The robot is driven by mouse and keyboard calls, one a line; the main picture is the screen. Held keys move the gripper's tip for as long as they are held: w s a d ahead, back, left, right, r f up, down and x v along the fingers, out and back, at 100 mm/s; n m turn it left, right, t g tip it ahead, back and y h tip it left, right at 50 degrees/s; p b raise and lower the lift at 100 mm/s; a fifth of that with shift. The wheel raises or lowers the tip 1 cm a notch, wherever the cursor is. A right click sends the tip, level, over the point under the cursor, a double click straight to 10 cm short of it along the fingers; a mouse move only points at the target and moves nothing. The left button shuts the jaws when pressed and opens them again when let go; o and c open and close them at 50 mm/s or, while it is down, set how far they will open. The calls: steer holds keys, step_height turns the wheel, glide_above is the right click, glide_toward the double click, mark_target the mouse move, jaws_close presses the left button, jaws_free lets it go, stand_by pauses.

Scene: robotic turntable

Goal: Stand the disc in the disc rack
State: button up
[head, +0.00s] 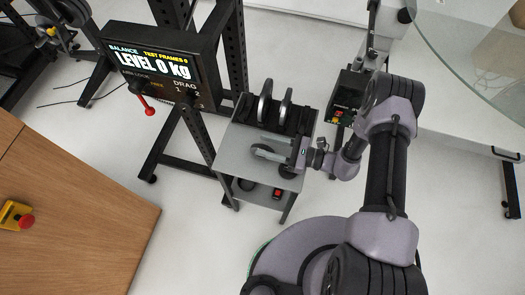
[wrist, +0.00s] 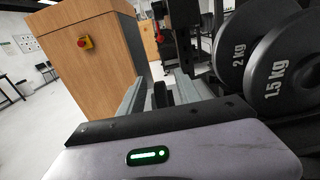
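My gripper (head: 259,149) reaches left over the top of a small grey cart, its two pale fingers apart. In the wrist view the fingers (wrist: 158,88) spread to both sides of a small dark object (wrist: 160,94); I cannot tell whether this is the loose disc or whether the fingers touch it. The black disc rack (head: 300,121) stands on the cart behind the gripper and holds upright discs. A 2 kg disc (wrist: 238,50) and a 1.5 kg disc (wrist: 280,70) show close on the right in the wrist view.
The grey cart (head: 233,150) has a lower shelf with a dark round item (head: 245,185) and a red-topped item (head: 277,192). A black frame with a lit display (head: 155,67) stands at the left. A wooden cabinet (head: 70,220) fills the lower left. A glass tabletop (head: 475,50) is at the upper right.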

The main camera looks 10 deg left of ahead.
mark_target(258, 145)
steer(key=a, duration=0.3)
steer(key=a+b, duration=0.1)
steer(key=shift+a+f, duration=0.25)
jaws_close()
stand_by(1.0)
